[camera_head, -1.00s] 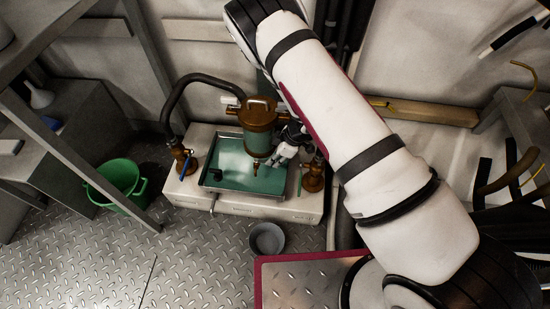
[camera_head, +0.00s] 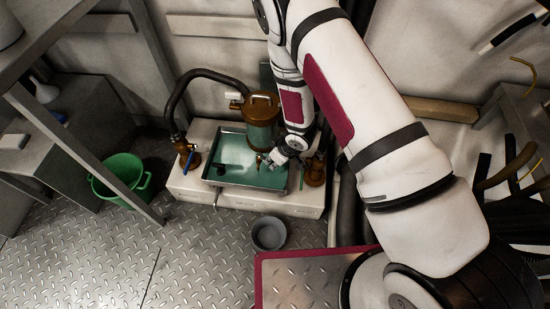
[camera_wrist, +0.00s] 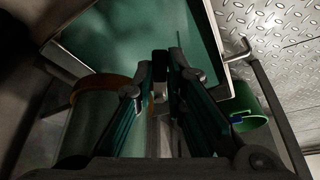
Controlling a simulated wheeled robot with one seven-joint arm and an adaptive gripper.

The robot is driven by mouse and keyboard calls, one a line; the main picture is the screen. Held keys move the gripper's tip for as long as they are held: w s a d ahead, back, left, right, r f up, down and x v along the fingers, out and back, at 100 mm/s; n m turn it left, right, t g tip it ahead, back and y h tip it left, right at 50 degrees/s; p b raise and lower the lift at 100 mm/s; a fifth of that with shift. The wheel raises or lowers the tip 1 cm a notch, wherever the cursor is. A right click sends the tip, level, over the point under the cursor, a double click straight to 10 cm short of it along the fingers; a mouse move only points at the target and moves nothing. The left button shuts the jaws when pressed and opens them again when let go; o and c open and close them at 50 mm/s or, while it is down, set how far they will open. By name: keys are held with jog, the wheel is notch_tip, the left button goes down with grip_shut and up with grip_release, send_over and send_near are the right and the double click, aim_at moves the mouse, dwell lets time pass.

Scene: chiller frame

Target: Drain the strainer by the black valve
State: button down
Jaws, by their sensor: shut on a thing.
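The strainer (camera_head: 262,122) is a cylinder with a greenish body and a brass top, upright over the back right of a shallow metal tray (camera_head: 243,187) with a green inside. A small brass outlet (camera_head: 259,158) shows low on it. My gripper (camera_head: 276,158) is at the strainer's lower right side, above the tray. In the wrist view its fingers (camera_wrist: 160,85) are shut on a small part beside the strainer (camera_wrist: 92,125), apparently the black valve.
A grey bucket (camera_head: 268,234) and a green bucket (camera_head: 122,178) stand on the floor. A slanted frame post (camera_head: 95,160) is at left.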

jog(key=s+a+m+t+h, duration=0.1)
jog(key=a+m+h, duration=0.3)
jog(key=m, duration=0.8)
jog(key=shift+s+a+m+h+b, duration=0.35)
jog(key=shift+s+a, duration=0.25)
jog(key=shift+a, duration=0.8)
jog(key=shift+w+a+t, duration=0.1)
jog(key=shift+a+t, duration=0.05)
jog(key=shift+t, duration=0.15)
jog(key=c, duration=1.6)
grip_release()
jog(key=shift+a, duration=0.1)
jog(key=v, duration=1.2)
